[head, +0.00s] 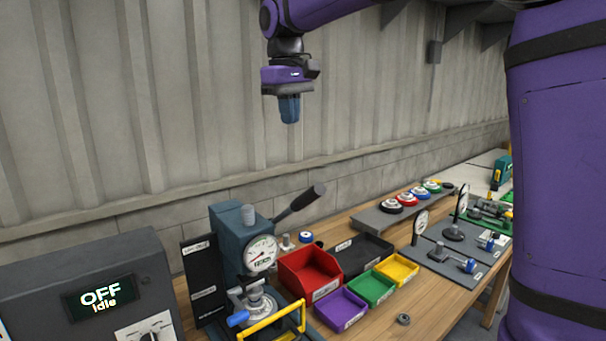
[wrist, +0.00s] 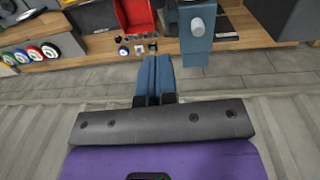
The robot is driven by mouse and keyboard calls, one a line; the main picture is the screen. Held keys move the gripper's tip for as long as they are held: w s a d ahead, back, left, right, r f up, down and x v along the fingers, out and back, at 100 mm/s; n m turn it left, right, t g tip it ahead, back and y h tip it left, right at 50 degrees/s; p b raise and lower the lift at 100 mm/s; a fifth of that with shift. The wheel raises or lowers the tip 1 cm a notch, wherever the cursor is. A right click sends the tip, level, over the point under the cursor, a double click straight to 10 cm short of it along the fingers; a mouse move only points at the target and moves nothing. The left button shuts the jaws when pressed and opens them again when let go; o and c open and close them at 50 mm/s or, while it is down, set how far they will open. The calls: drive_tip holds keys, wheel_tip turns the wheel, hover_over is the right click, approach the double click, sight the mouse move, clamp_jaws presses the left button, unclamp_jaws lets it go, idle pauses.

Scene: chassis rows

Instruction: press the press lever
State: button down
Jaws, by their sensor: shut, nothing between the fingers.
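The press (head: 230,243) is a dark blue-grey machine with a round dial gauge on the workbench, in the lower middle-left of the head view. Its press lever (head: 300,203) is a dark rod with a thick black grip, slanting up to the right. My gripper (head: 289,117) hangs in the air above the bench, pointing down, well above the lever and apart from it. In the wrist view, its blue fingers (wrist: 155,70) are together with nothing between them. The press top (wrist: 195,30) shows just beyond the fingers; the lever is not clearly visible there.
A control box (head: 98,298) reading "OFF Idle" stands left of the press. A red bin (head: 310,272) and purple, green and yellow trays sit to its right. A yellow guard frame (head: 275,322) stands in front of the press. The wall is behind; the air around my gripper is clear.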

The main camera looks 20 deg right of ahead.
drive_tip(key=f, duration=1)
drive_tip(key=shift+d+f, duration=0.1)
drive_tip(key=shift+d, duration=0.25)
drive_tip(key=shift+s+d+f, duration=0.5)
drive_tip(key=shift+s+f, duration=0.15)
drive_tip(key=shift+f, duration=0.15)
drive_tip(key=shift+s+d+f, duration=0.25)
drive_tip(key=shift+s+f, duration=0.1)
drive_tip(key=shift+f, duration=0.3)
